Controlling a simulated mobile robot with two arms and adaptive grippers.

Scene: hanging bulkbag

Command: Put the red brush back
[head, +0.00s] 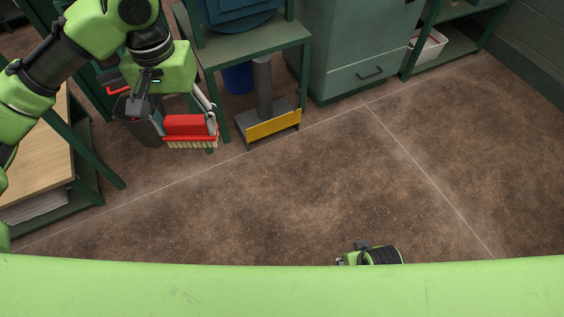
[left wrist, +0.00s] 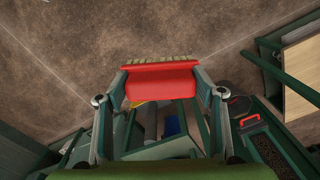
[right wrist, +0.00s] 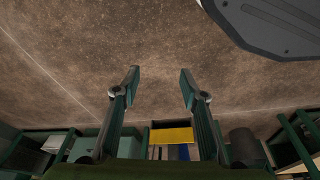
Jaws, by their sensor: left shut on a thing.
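The red brush (head: 189,126) has a red block and pale bristles that point down in the head view. My left gripper (head: 180,112) is shut on it and holds it up in the air, left of a yellow-fronted metal stand (head: 273,124). In the left wrist view the brush (left wrist: 160,84) sits between the two fingers (left wrist: 160,88), bristles at the far side. My right gripper (right wrist: 160,85) is open and empty over bare floor in the right wrist view. In the head view only part of the right arm shows above my green body.
A dark bin (head: 140,125) stands behind my left gripper. A wooden-topped bench (head: 45,160) is at left. A green table (head: 250,45), a blue bin (head: 238,78) and a green cabinet (head: 360,50) line the back. The middle floor is clear.

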